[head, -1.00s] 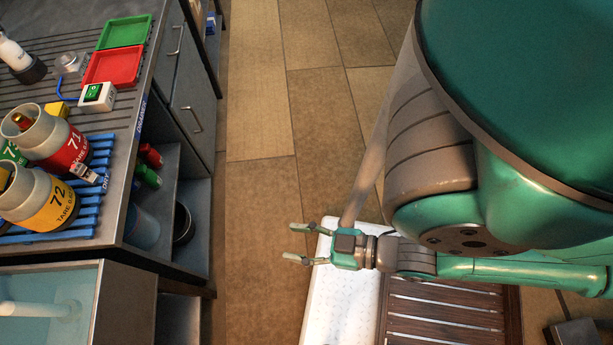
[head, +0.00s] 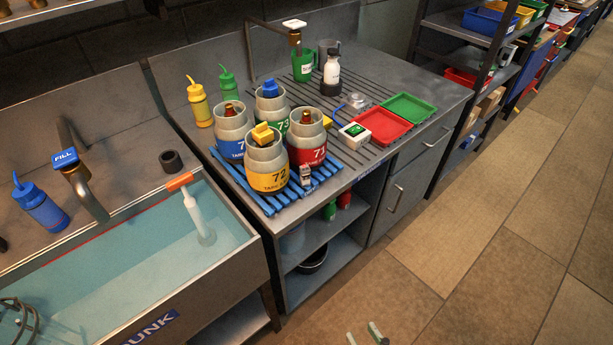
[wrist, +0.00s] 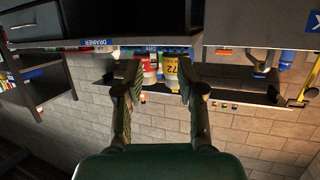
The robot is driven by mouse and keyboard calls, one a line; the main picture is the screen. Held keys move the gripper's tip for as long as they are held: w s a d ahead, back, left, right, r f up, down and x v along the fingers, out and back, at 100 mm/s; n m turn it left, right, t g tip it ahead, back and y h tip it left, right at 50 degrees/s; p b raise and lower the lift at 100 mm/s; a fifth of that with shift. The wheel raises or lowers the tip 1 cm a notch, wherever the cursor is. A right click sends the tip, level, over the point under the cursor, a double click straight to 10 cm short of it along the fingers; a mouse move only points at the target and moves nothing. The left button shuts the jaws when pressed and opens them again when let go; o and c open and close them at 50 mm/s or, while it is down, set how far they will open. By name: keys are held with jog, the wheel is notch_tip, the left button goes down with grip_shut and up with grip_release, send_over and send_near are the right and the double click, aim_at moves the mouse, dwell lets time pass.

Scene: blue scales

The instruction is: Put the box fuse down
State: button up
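My gripper (head: 364,335) shows only its fingertips at the bottom edge of the head view, over the floor in front of the counter. In the wrist view my gripper (wrist: 160,85) is open, with nothing between its fingers. I cannot pick out a box fuse for certain. A small white and dark block (head: 305,175) stands at the front of the blue rack, beside the red barrel 71 (head: 306,153). A white box with a green top (head: 355,134) and a blue cable sits on the drainer. Neither touches my gripper.
The blue rack (head: 268,207) holds several numbered barrels, including yellow barrel 72 (head: 268,178). A red tray (head: 383,126) and a green tray (head: 409,107) lie to its right. A water-filled sink (head: 150,250) is at left. The floor (head: 480,230) at right is clear.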

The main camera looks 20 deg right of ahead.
jog(key=w, duration=0.8)
jog(key=g, duration=0.1)
send_near(306, 173)
jog(key=shift+m+h, duration=0.3)
jog(key=shift+h, duration=0.1)
jog(key=x, duration=1.1)
jog(key=shift+w+a+f, duration=0.15)
jog(key=shift+a, duration=0.05)
grip_shut()
